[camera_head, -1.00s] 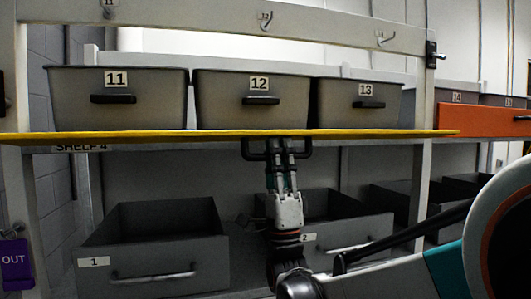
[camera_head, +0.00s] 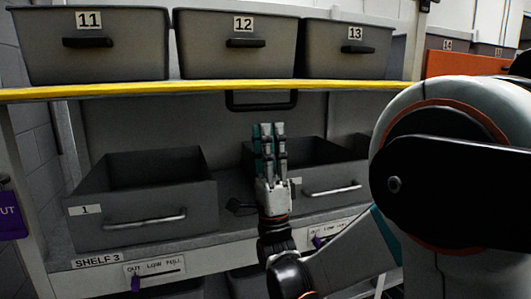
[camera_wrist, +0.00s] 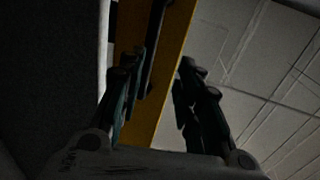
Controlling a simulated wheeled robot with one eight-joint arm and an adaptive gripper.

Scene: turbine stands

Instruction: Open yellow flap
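The yellow flap (camera_head: 200,86) lies about level in front of the upper bins and is seen almost edge-on in the head view. Its black handle (camera_head: 262,106) hangs below its edge. My gripper (camera_head: 268,128) points up just below the handle, apart from it in the picture. In the wrist view the gripper (camera_wrist: 161,66) has its fingers spread, with nothing held between them. The yellow flap (camera_wrist: 176,50) shows as a strip beyond the fingers. A dark bar beside the strip is too dim to identify surely.
Grey bins 11 (camera_head: 95,48), 12 (camera_head: 235,48) and 13 (camera_head: 345,52) stand above the flap. Open grey bin 1 (camera_head: 150,222) and bin 2 (camera_head: 330,192) sit on the shelf below, close to my gripper. An orange flap (camera_head: 465,64) is at the right.

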